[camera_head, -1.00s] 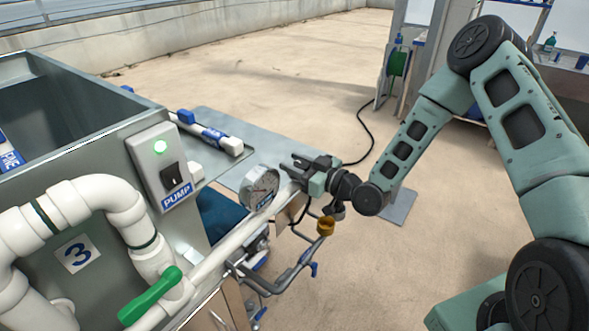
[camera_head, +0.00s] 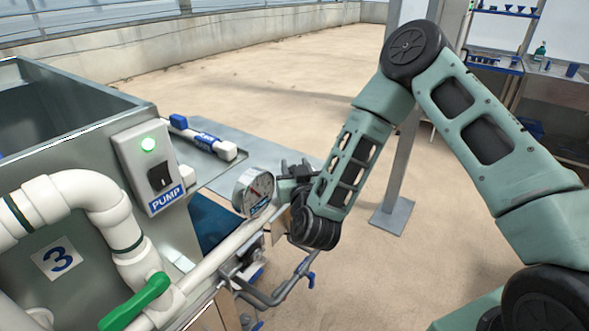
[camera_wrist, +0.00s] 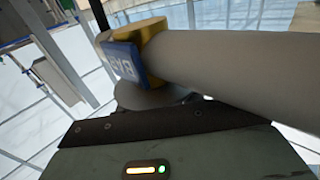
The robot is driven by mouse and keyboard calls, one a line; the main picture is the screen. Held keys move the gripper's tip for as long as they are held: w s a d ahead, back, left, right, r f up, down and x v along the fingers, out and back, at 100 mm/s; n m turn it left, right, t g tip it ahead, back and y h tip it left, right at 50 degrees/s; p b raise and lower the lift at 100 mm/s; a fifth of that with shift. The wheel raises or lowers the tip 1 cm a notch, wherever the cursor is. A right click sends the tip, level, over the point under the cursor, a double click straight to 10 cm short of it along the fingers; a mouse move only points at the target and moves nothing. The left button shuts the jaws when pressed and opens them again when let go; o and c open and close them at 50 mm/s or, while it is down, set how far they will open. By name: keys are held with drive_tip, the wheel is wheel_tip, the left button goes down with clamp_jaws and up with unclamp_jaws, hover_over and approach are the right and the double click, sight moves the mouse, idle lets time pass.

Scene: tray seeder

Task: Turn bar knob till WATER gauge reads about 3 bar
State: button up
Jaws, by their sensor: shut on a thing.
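The WATER gauge (camera_head: 254,191) is a round white dial on the pale pipe beside the tank. Its needle shows, but the scale is too small to read. The bar knob (camera_wrist: 140,38) is yellow with a blue label, near the top of the wrist view beside a thick grey pipe. In the head view the knob is hidden behind my arm. My gripper (camera_head: 290,180) is just right of the gauge, partly covered by my forearm. It is shut on the bar knob, though its fingertips are not clear in the wrist view.
A PUMP switch box (camera_head: 150,168) with a lit green lamp is on the tank wall. A green-handled valve (camera_head: 136,302) sits on the white pipe (camera_head: 85,195). A grey post (camera_head: 400,165) stands behind my arm.

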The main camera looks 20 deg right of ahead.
drive_tip(key=shift+m+h, duration=0.4)
drive_tip(key=shift+h, duration=0.1)
drive_tip(key=o, duration=1)
drive_tip(key=shift+s+a, duration=0.1)
drive_tip(key=shift+s, duration=0.35)
drive_tip(key=v, duration=1.6)
drive_tip(key=shift+s+r, duration=0.2)
drive_tip(key=shift+s, duration=0.05)
